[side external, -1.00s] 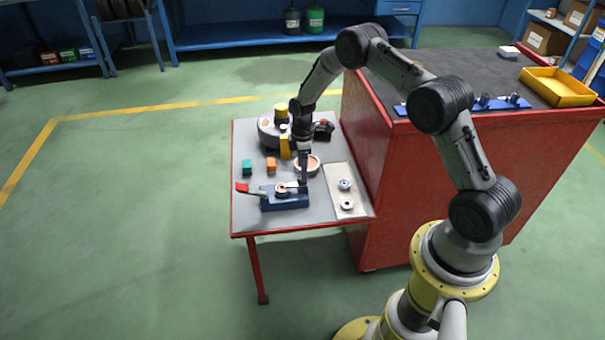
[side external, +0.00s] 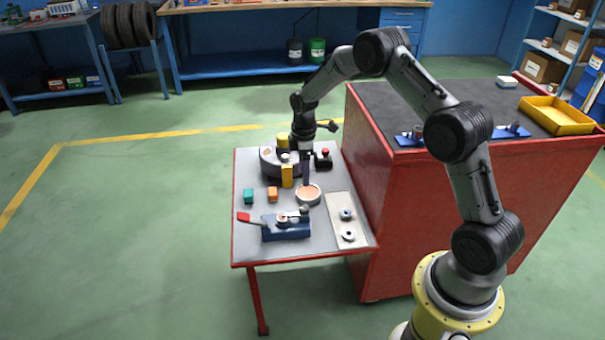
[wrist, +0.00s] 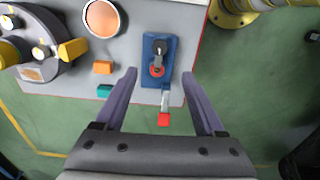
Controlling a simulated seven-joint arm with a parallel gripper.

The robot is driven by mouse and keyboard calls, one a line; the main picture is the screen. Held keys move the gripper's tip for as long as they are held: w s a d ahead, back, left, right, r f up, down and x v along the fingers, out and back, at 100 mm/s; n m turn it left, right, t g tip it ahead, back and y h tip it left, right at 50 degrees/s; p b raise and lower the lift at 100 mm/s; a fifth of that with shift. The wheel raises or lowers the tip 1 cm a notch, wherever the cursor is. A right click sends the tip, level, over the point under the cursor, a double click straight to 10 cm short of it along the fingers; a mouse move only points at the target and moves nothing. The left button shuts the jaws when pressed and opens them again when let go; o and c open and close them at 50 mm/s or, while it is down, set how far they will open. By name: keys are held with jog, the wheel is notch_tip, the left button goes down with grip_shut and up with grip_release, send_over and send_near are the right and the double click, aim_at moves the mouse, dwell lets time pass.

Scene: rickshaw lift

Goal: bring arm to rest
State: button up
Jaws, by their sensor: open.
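My gripper (side external: 306,182) hangs over the small grey table (side external: 250,180). In the wrist view its fingers (wrist: 159,74) are spread wide with nothing held between them. A blue fixture (side external: 286,230) with a metal lever and a red handle (side external: 244,217) sits near the table's front edge. In the wrist view the fixture (wrist: 151,48) lies below and ahead of the fingers, apart from them. A small grey and red part sits on it.
A round grey machine (side external: 270,162) with a yellow lever (side external: 287,176), a shallow round dish (side external: 308,195), teal (side external: 249,196) and orange (side external: 272,194) blocks and a pale tray (side external: 341,207) with two rings share the table. A red cabinet (side external: 400,220) stands close at right.

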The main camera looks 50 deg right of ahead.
jog(key=w+a+r+n+t, duration=0.1)
jog(key=a+r, duration=0.1)
jog(key=r, duration=0.5)
jog(key=w+a+r+t, duration=0.1)
jog(key=a+r+t, duration=0.1)
jog(key=r, duration=0.6)
jog(key=s+a+r+m+t, duration=0.1)
jog(key=s+a+r, duration=0.2)
jog(key=s+r, duration=0.3)
jog(key=s+a+r+t, duration=0.1)
jog(key=s+a+r, duration=0.2)
jog(key=r, duration=0.5)
jog(key=s+a+r+m+t, duration=0.1)
jog(key=s+a+r, duration=0.1)
jog(key=s, duration=0.5)
jog(key=s+a+r+m+t, duration=0.1)
jog(key=s+a+r+m, duration=0.1)
jog(key=s, duration=0.5)
jog(key=s+a+f+m+g, duration=0.1)
jog(key=s+f+m, duration=0.5)
jog(key=s, duration=0.5)
jog(key=shift+a+f, duration=0.15)
jog(key=shift+f, duration=0.45)
